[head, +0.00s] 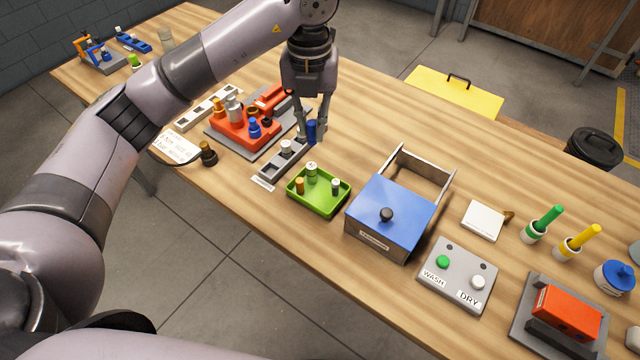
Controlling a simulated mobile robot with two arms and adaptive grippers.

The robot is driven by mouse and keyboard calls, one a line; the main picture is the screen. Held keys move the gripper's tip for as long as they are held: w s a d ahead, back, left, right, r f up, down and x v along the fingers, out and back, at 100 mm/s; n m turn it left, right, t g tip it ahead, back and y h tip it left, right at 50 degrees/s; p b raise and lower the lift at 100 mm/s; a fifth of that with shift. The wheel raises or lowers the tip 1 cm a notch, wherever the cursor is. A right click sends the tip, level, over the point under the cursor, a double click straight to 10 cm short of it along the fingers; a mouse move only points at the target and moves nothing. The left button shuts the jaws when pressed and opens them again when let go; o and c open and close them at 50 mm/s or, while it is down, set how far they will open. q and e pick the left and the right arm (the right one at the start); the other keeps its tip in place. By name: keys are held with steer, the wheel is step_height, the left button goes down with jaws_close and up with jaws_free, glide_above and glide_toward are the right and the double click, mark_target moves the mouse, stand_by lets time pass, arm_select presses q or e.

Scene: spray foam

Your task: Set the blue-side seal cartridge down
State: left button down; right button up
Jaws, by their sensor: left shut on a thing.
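My left gripper (313,126) points down over the table, shut on a small blue cylinder, the blue-side seal cartridge (312,132). The cartridge is upright at the far end of a narrow grey slotted rack (270,171). I cannot tell whether its lower end touches the rack or hangs just above it. A white-topped cartridge (286,147) stands in a middle part of the rack. Slots nearer the front end look empty. My right gripper is out of view.
A red block with bottles (244,128) is left of the rack. A green tray (318,205) with small cartridges is in front. A blue-lidded box (390,215) stands right of it, and a WASH/DRY button panel (457,275) farther right. Bare table lies behind the gripper.

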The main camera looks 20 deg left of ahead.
arm_select(q)
step_height(320, 180, down, 16)
steer(key=p, duration=0.2)
steer(key=shift+s+r+p, duration=0.1)
steer(key=shift+p, duration=0.2)
step_height(320, 180, down, 4)
steer(key=shift+r+p, duration=0.25)
steer(key=shift+p, duration=0.15)
steer(key=shift+f, duration=0.2)
steer(key=shift+f, duration=0.2)
steer(key=c, duration=1.8)
jaws_free()
